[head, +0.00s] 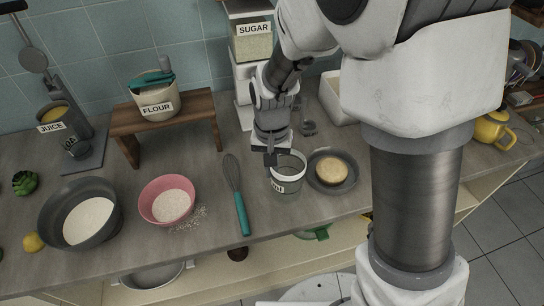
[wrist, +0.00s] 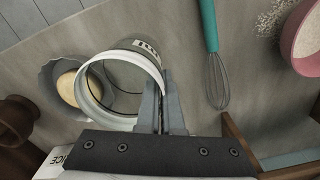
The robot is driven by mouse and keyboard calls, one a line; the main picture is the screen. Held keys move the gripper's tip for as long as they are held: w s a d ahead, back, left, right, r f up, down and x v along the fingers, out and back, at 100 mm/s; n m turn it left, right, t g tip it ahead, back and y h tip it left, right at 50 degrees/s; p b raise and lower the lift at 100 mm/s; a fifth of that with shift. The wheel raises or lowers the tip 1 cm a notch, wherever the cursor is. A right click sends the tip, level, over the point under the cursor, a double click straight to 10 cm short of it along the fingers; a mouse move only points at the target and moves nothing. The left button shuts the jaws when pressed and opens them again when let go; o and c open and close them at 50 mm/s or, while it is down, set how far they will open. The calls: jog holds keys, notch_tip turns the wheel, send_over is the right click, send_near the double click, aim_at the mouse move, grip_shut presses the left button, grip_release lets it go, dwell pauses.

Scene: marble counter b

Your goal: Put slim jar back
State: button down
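A clear, empty-looking jar (head: 288,178) with a white rim and a black-and-white label is near the counter's front edge, beside a dark plate. I take it as the slim jar; its label is too small to read. It also shows in the wrist view (wrist: 133,58), mouth toward the camera. My gripper (head: 272,160) is at its left rim. In the wrist view my gripper's fingers (wrist: 162,95) are close together with the jar's wall between them, one inside and one outside. I cannot tell whether the jar touches the counter.
A dark plate (head: 350,182) with a round bread is right of the jar. A whisk (head: 237,195) and pink bowl (head: 153,187) are left. A wooden stand (head: 190,107) holds the FLOUR jar (head: 156,100). The SUGAR container (head: 253,42) is on a white rack behind my gripper.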

jog(key=shift+f, duration=0.6)
jog(key=shift+f, duration=0.25)
jog(key=c, duration=1.1)
grip_release()
jog(key=shift+r, duration=0.1)
jog(key=shift+r, duration=0.1)
